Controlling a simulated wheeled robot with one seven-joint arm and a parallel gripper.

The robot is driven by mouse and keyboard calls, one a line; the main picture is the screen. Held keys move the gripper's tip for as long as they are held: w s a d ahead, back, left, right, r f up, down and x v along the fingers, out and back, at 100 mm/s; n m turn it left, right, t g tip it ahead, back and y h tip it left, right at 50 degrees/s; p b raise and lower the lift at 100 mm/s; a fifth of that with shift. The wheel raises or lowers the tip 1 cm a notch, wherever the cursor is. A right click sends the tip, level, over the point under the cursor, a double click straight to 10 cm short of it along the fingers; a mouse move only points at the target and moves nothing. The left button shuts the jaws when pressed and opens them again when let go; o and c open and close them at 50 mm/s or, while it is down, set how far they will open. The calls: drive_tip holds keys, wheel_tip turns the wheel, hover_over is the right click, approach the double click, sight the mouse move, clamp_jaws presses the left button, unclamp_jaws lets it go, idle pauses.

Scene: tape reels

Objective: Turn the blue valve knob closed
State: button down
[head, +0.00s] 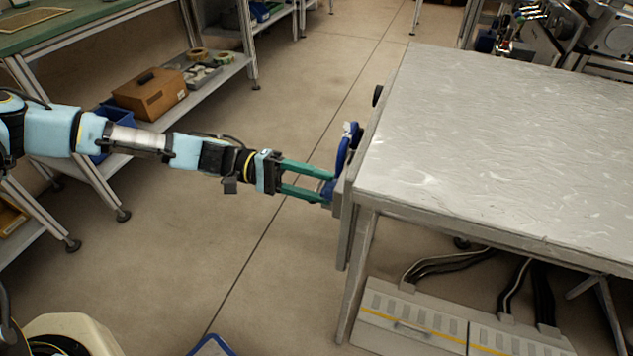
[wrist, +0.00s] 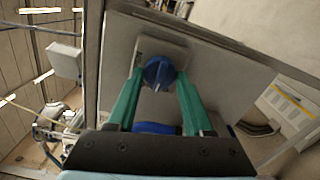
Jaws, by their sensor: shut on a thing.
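The blue valve knob (wrist: 158,73) is round with a raised ridge and sits on a square grey plate on the panel at the table's side. In the wrist view it lies between the two green fingers of my gripper (wrist: 160,80), which are shut on it. In the head view my gripper (head: 329,190) reaches in from the left, and only a bit of the blue knob (head: 327,187) shows between the fingertips. The knob's exact turn angle is hard to read.
A blue looped handle (head: 343,152) stands out from the same panel just above my gripper. A black knob (head: 377,95) sits farther along that side. The grey table (head: 500,140) fills the right. A shelf bench with a brown box (head: 150,93) stands left, with open floor between.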

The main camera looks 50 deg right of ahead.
drive_tip(key=shift+c, duration=1.5)
unclamp_jaws()
drive_tip(key=b+v, duration=0.1)
drive_tip(key=v, duration=0.9)
drive_tip(key=shift+w, duration=0.35)
drive_tip(key=shift+a, duration=0.15)
